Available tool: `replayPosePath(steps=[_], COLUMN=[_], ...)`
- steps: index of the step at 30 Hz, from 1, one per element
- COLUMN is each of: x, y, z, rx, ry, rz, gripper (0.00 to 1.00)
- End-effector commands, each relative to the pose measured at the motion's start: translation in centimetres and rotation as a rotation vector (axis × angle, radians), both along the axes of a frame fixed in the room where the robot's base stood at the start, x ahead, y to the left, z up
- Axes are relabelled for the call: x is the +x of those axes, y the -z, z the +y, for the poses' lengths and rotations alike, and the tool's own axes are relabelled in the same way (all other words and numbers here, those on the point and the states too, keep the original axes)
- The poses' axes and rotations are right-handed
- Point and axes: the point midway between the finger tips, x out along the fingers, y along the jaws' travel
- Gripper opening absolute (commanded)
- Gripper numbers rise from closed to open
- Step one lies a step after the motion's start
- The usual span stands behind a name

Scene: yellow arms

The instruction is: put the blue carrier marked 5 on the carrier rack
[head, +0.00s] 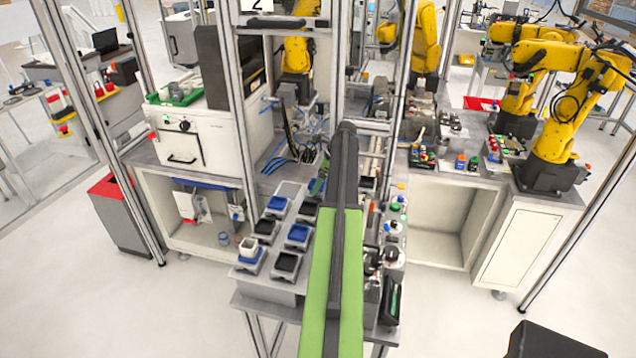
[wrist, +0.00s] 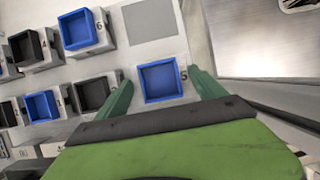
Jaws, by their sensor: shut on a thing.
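The blue carrier marked 5 (wrist: 162,80) is a square open tray on a pale base, with the 5 at its right edge. It sits between the two green fingers of my gripper (wrist: 160,77) in the wrist view, and the gripper is shut on it. Whether its base touches the surface below cannot be told. Other carriers stand in rows at the left of the wrist view: a blue one marked 6 (wrist: 77,29), a black one marked 4 (wrist: 27,47), another blue one (wrist: 42,106) and a black one (wrist: 93,94).
A bare grey square (wrist: 150,20) lies on the pale surface beyond the held carrier. A metal plate (wrist: 250,40) with a raised edge is at the right. In the head view, black and blue carriers (head: 298,232) fill the bench left of my arm, near a frame post (head: 243,130).

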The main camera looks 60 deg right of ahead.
Motion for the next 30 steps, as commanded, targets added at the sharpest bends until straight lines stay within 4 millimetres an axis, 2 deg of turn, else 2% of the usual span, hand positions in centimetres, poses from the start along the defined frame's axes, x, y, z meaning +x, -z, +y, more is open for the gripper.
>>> replayPosePath(steps=[1, 11, 30], x=[0.0, 0.1, 0.1], y=[0.5, 0.3, 1.4], z=[0.0, 0.0, 0.1], rx=[0.000, 0.000, 0.000], ry=[0.000, -0.001, -0.002], rz=[-0.001, 0.000, 0.000], gripper=[0.23, 0.23, 0.23])
